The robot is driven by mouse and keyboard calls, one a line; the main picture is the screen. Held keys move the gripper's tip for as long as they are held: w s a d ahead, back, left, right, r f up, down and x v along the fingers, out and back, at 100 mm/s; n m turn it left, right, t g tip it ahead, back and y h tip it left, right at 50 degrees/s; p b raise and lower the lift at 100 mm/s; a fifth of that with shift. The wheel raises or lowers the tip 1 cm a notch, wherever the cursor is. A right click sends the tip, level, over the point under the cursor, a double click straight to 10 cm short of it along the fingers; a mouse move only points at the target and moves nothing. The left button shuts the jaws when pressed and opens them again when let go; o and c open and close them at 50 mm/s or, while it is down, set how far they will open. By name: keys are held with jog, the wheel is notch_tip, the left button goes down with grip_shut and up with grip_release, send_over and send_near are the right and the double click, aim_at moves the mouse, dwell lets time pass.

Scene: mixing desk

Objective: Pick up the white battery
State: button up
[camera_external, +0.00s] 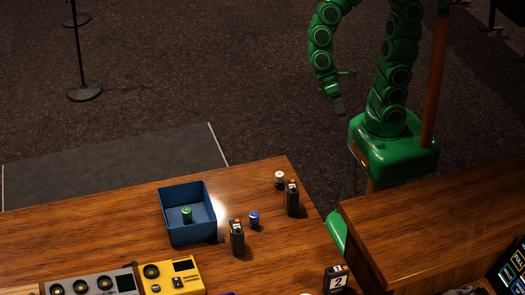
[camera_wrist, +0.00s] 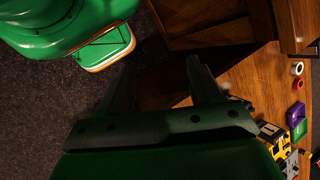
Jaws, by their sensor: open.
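The white battery (camera_external: 279,178) is a small cylinder with a white top, standing on the wooden desk near its back right corner. It stands close behind a dark numbered block. My gripper (camera_external: 340,106) hangs above and to the right of it in the picture, well apart from it and beyond the desk edge. In the wrist view my gripper (camera_wrist: 158,75) has its two fingers spread with nothing between them. A small white round thing (camera_wrist: 297,68) shows at the right edge there; I cannot tell whether it is the white battery.
A blue open bin (camera_external: 172,225) holds a green battery (camera_external: 187,214). A blue battery (camera_external: 254,217) and dark blocks (camera_external: 292,202) (camera_external: 237,240) stand nearby. A yellow pedal (camera_external: 173,276) is at the front. A raised wooden section (camera_external: 420,215) is at right.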

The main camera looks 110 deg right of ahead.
jog(key=w+a+f+m+y, duration=0.3)
jog(key=w+a+m+y, duration=0.1)
jog(key=w, duration=0.2)
jog(key=m+t+y, duration=0.4)
jog(key=m+t, duration=0.2)
jog(key=m, duration=0.7)
send_near(280, 180)
jog(key=a, duration=0.1)
jog(key=s+a, duration=0.1)
jog(key=shift+a, duration=0.3)
jog(key=shift+w+d+f+m, duration=0.2)
jog(key=shift+w+f+m, duration=0.15)
jog(key=shift+f, duration=0.2)
jog(key=shift+x, duration=1.35)
jog(key=shift+w+a+f, duration=0.2)
jog(key=shift+w+a, duration=0.15)
jog(key=shift+a, duration=0.25)
jog(key=shift+w+a+f, duration=0.2)
jog(key=shift+w+a, duration=0.1)
jog(key=shift+a, duration=0.25)
jog(key=shift+x, duration=1.2)
